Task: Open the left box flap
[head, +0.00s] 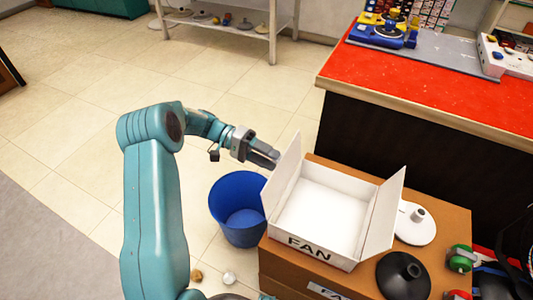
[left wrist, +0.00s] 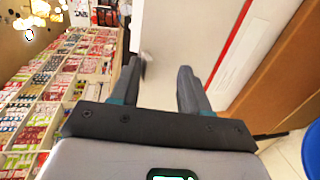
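A white box labelled FAN (head: 312,251) sits open on a larger brown box (head: 440,215). Its left flap (head: 284,176) stands up nearly vertical, with its top edge highest at the back. Its right flap (head: 385,212) leans outward to the right. My left gripper (head: 265,156) is just left of the left flap, near its upper edge; whether it touches is unclear. In the left wrist view my left gripper (left wrist: 160,85) has its two fingers apart, with a white panel (left wrist: 185,40) beyond them. My right gripper is out of view.
A blue bucket (head: 238,208) stands on the floor left of the boxes. A white disc base (head: 416,223) and a black one (head: 403,277) lie right of the white box. A red-topped counter (head: 430,90) stands behind.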

